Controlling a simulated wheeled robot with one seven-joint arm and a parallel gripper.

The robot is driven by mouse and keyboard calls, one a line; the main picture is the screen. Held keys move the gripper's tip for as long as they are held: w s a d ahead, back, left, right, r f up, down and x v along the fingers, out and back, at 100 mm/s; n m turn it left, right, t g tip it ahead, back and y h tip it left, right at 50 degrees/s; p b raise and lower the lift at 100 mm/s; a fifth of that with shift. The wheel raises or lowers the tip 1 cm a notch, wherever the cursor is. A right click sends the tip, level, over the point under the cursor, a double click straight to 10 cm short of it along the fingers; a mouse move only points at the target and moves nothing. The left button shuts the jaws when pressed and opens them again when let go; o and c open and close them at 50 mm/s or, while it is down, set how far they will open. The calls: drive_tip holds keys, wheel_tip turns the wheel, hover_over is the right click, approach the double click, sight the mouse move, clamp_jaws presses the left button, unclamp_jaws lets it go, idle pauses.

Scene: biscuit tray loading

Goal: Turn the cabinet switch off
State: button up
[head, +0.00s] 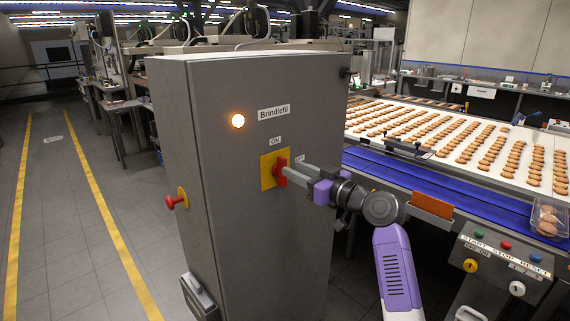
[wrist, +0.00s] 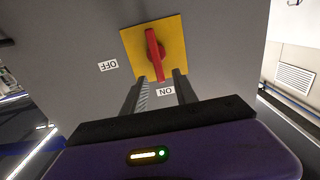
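The cabinet switch is a red handle (head: 281,169) on a yellow plate (head: 266,171), on the face of a grey cabinet (head: 250,230). The handle stands upright, in line with the ON label (head: 275,141) above it. In the wrist view the handle (wrist: 154,52) points down toward the ON label (wrist: 165,92); the OFF label (wrist: 108,66) is to the left. My gripper (head: 288,171) is at the handle. In the wrist view its fingers (wrist: 159,77) are apart, one on each side of the handle's near end, with gaps showing. Whether they touch it is unclear.
A round lamp (head: 238,121) glows above the switch, beside the Brindlefil label (head: 273,112). A red button (head: 174,201) sticks out from the cabinet's left side. A conveyor with biscuits (head: 450,140) and a button panel (head: 503,258) stand to the right.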

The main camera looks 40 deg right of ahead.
drive_tip(key=w, duration=0.4)
drive_tip(key=shift+w+p, duration=0.2)
drive_tip(key=shift+p, duration=0.15)
drive_tip(key=shift+c, duration=0.2)
clamp_jaws()
